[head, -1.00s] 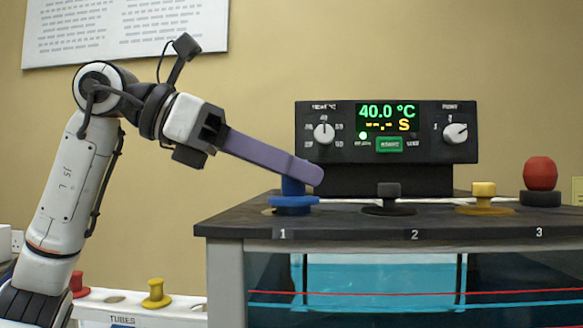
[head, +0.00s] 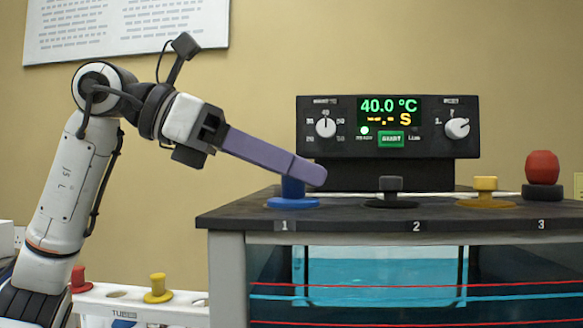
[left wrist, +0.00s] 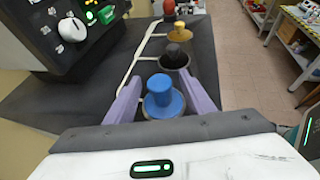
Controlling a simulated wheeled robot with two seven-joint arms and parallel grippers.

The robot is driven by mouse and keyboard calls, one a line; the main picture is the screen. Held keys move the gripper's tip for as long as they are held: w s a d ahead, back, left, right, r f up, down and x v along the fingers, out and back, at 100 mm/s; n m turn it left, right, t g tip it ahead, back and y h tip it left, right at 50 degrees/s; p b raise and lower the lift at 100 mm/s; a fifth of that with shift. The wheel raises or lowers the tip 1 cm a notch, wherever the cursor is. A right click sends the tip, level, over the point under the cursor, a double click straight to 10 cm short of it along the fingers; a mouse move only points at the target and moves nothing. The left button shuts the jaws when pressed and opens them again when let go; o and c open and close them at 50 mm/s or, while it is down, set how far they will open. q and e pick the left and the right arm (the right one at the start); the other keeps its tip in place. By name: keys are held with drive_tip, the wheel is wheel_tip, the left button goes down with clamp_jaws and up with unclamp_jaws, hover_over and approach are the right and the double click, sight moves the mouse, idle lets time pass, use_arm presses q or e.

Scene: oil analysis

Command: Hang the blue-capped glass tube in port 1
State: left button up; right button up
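The blue cap (head: 292,202) sits with its flange on the dark bath lid at the label 1, upright. It also shows in the left wrist view (left wrist: 162,97), between my left fingers. My left gripper (head: 312,176) reaches in from the left, with its purple fingers at the cap's knob. In the left wrist view the fingers (left wrist: 160,85) stand on both sides of the knob with a small gap on each side. Port 1 is covered by the cap. I cannot clearly make out the glass tube below the lid. My right gripper is out of view.
A black cap (head: 391,190), a yellow cap (head: 485,190) and a red bulb (head: 542,168) stand on the lid (head: 345,219) to the right. The control box (head: 420,150) stands behind. A white tube rack (head: 125,302) with red and yellow caps is at lower left.

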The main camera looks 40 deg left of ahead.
use_arm(q)
drive_tip(key=p+v, duration=0.1)
drive_tip(key=v, duration=0.9)
drive_tip(key=shift+s+a, duration=0.1)
idle(0.4)
